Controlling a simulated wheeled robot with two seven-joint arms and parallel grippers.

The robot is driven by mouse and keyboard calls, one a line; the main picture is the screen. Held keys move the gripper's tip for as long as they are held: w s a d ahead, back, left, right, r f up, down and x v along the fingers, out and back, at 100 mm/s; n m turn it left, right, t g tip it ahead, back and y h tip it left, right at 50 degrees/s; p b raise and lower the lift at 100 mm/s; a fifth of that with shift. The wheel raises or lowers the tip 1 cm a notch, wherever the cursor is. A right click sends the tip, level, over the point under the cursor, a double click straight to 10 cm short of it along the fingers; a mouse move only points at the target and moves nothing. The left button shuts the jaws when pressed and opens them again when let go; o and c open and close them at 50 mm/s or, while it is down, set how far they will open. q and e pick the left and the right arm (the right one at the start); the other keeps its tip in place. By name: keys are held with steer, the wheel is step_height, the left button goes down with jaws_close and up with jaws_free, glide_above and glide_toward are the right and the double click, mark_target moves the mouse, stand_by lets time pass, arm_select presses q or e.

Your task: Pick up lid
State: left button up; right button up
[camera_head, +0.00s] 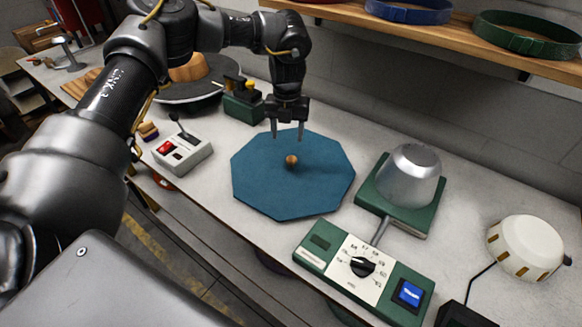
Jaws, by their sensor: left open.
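The lid (265,183) is a flat blue octagonal plate lying on the light workbench, with a small round wooden knob (291,160) at its middle. My left gripper (287,136) comes down from above, over the far part of the lid. Its two fingers point down and are apart, with nothing between them. The fingertips look just behind the knob in the picture, and the exact height above the lid is hard to tell. My right gripper is not seen.
A green press base with a metal dome (409,175) and a green control box with a dial (363,267) stand right of the lid. A grey switch box (183,154) is at left. A cream round device (526,247) sits far right. A shelf (440,35) hangs above.

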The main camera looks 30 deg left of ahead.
mark_target(292, 159)
arm_select(q)
steer(key=f, duration=0.3)
steer(key=shift+w+d+p, duration=0.3)
steer(key=shift+w, duration=0.05)
steer(key=shift+w+f, duration=0.1)
steer(key=shift+f, duration=0.65)
steer(key=shift+a, duration=0.1)
steer(key=shift+s+f, duration=0.1)
steer(key=shift+s, duration=0.1)
steer(key=f+p, duration=0.1)
steer(key=f, duration=0.2)
steer(key=f+p, duration=0.1)
steer(key=shift+w+d+f+p, duration=0.15)
steer(key=shift+d+f+p, duration=0.05)
steer(key=shift+d+p, duration=0.15)
steer(key=shift+f, duration=0.3)
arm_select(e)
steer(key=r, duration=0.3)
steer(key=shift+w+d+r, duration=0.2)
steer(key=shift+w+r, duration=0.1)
arm_select(q)
steer(key=shift+c, duration=0.4)
